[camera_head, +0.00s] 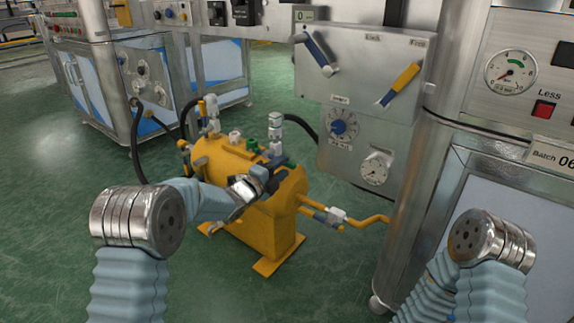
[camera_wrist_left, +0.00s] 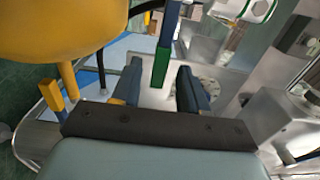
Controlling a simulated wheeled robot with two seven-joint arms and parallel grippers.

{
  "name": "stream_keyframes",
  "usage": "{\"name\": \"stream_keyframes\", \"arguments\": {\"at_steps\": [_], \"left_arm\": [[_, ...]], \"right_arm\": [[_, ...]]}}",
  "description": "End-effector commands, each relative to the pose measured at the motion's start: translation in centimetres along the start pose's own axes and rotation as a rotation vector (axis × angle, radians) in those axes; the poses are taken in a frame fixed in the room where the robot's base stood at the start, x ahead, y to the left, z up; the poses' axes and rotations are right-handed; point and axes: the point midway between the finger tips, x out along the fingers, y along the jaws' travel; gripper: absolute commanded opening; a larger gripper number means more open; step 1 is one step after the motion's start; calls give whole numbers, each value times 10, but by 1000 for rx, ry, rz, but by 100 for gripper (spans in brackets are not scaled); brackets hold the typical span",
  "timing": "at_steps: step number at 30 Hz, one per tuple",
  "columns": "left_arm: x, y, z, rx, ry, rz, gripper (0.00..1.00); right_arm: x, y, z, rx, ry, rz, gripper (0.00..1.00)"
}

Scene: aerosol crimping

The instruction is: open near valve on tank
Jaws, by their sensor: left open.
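The yellow tank (camera_head: 222,166) stands on the floor in the middle of the head view and fills the upper left of the left wrist view (camera_wrist_left: 55,30). My left gripper (camera_head: 278,172) is over the tank's right end. In the left wrist view its two dark fingers are apart, and a blue handle with a green end (camera_wrist_left: 161,68) shows between them. I cannot tell whether they touch it. A white valve (camera_head: 337,215) sits on the yellow pipe at the tank's lower right. My right gripper is out of view; only its arm shows.
A grey control panel (camera_head: 350,65) with blue and yellow levers, a dial (camera_head: 343,124) and a gauge (camera_head: 376,168) stands right of the tank. A metal cabinet (camera_head: 500,130) is at the far right. Green floor (camera_head: 60,220) is clear at the left.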

Motion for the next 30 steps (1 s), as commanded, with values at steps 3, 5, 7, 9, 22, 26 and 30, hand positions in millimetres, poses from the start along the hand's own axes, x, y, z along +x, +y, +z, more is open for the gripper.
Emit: {"name": "stream_keyframes", "arguments": {"at_steps": [3, 5, 7, 9, 22, 26, 30], "left_arm": [[19, 1, -1, 1, 1, 0, 44], [25, 1, 0, 0, 0, 1, 44], [30, 0, 0, 0, 0, 0, 44], [32, 0, 0, -1, -1, 1, 44], [33, 0, 0, -2, -1, 1, 18], [33, 0, 0, -2, -1, 1, 0], [33, 0, 0, -2, -1, 1, 0]], "right_arm": [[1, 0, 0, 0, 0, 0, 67], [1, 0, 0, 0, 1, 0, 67], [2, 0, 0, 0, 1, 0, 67], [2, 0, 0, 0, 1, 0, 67], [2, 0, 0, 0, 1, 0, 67], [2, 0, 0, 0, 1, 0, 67], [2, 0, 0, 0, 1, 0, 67]]}}
